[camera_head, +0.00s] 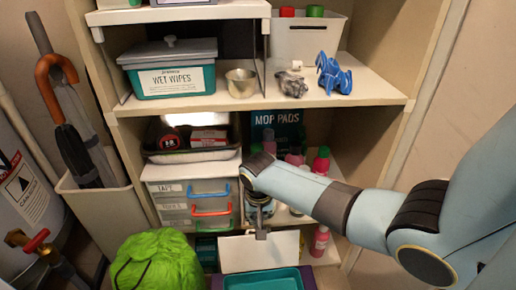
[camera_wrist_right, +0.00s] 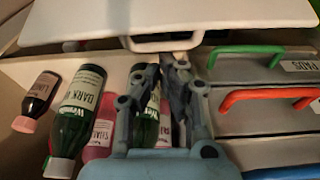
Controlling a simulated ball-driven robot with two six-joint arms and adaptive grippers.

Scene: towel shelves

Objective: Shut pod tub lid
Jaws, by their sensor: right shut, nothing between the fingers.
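The pod tub appears to be the teal tub (camera_head: 262,283) at the bottom of the head view, cut off by the frame edge. Its white lid (camera_head: 236,256) stands raised behind the tub's opening. In the right wrist view the lid (camera_wrist_right: 90,24) spans the top, with a pale loop handle (camera_wrist_right: 160,46) on its edge. My right gripper (camera_head: 261,234) is at the lid's upper edge. In the right wrist view its fingers (camera_wrist_right: 168,62) are together and empty, close to the handle; I cannot tell whether they touch it. My left gripper is not in view.
A drawer unit (camera_head: 172,208) with coloured handles stands left of the gripper. Pink-capped bottles (camera_head: 320,240) stand to the right; dark green bottles (camera_wrist_right: 80,115) show below the lid in the wrist view. A green bag (camera_head: 158,262) sits left of the tub. Shelves are above.

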